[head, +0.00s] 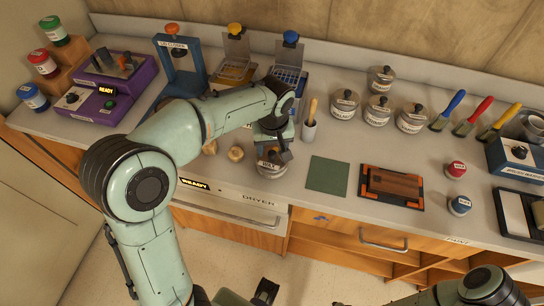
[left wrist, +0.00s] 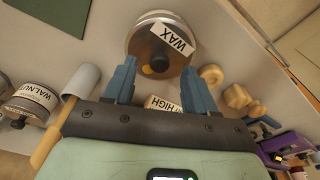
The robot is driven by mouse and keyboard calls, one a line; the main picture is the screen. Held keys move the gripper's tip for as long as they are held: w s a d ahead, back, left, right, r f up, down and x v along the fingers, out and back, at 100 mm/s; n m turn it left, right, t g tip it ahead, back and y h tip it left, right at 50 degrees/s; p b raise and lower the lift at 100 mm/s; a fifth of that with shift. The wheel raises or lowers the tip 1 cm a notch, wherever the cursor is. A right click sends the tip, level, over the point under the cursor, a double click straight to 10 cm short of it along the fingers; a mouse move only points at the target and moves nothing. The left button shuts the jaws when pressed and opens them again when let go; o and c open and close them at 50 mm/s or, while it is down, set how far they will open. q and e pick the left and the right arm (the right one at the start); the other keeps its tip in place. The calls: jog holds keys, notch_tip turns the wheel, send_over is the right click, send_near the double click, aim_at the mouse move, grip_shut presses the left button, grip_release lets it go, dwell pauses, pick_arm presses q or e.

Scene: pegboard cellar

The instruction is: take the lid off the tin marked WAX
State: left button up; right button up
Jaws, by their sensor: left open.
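The tin marked WAX (head: 268,172) stands near the counter's front edge, below my left gripper (head: 280,152). In the left wrist view the WAX tin (left wrist: 143,42) shows its white label and a round knob on its lid (left wrist: 158,64). The two blue fingers of the left gripper (left wrist: 157,76) are spread apart, with the knob in line between their tips. I cannot tell the exact gap to the knob. The gripper holds nothing. A dark gripper-like part shows at the bottom edge of the head view, but I cannot tell its jaw state.
Several lidded tins (head: 379,109) stand at the back right. A green mat (head: 327,175) and a wooden block on a dark tray (head: 418,197) lie right.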

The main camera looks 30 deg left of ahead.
pick_arm(q)
notch_tip(320, 180, down, 2)
jog(key=shift+w+f, duration=0.1)
jog(key=shift+w, duration=0.05)
jog(key=c, duration=1)
grip_shut()
jog(key=shift+r, duration=0.2)
